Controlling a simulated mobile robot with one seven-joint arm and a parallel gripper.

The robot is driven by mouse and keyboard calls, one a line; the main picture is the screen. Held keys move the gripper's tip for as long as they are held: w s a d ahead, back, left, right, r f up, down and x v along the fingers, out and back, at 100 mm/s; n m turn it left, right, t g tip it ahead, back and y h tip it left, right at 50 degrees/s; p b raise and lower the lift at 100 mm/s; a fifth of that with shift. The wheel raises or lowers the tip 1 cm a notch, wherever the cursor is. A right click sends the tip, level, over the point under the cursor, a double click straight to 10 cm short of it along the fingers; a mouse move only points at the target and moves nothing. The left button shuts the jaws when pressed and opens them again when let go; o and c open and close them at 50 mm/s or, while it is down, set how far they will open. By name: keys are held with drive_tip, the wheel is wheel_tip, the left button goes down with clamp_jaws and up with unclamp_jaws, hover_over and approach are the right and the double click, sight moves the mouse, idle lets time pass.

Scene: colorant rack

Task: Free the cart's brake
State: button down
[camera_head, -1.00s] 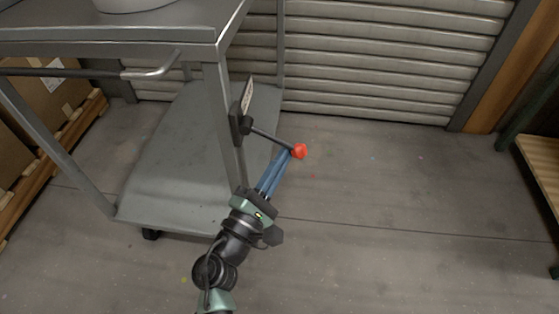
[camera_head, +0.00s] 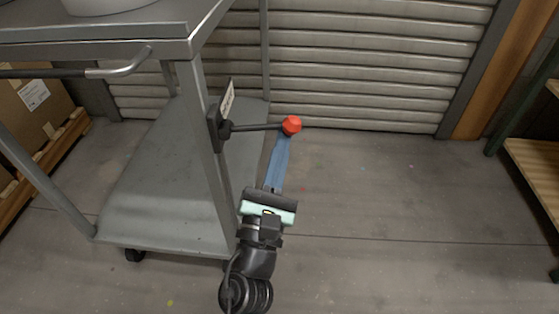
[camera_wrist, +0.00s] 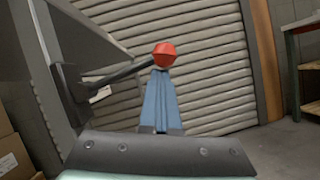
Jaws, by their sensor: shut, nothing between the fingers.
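The brake lever (camera_head: 258,127) is a dark rod that runs out from a black mount (camera_head: 216,128) on the post of the grey metal cart (camera_head: 150,215). It ends in a red knob (camera_head: 291,125) and lies close to level. My gripper (camera_head: 285,140) has blue fingers, which are shut with nothing between them. Their tips are just below the red knob, at or very near its underside; I cannot tell if they touch. In the wrist view the knob (camera_wrist: 164,54) shows right above the fingertips (camera_wrist: 160,72), with the rod running left to the mount.
A white label plate (camera_head: 228,98) stands by the mount. Boxes on a wooden pallet (camera_head: 40,160) are at the left. A ribbed shutter (camera_head: 360,70) closes the back. A shelf (camera_head: 535,170) stands at the right. The floor right of the cart is clear.

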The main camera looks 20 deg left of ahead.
drive_tip(key=shift+r+n+y+p, duration=0.4)
drive_tip(key=shift+r+n+p, duration=0.2)
drive_tip(key=shift+r, duration=1.15)
drive_tip(key=shift+a, duration=0.1)
drive_tip(key=s+d+f+b, duration=0.2)
drive_tip(key=s+f+b, duration=0.5)
drive_tip(key=s+f, duration=0.1)
drive_tip(key=shift+b, duration=0.3)
drive_tip(key=shift+f, duration=0.1)
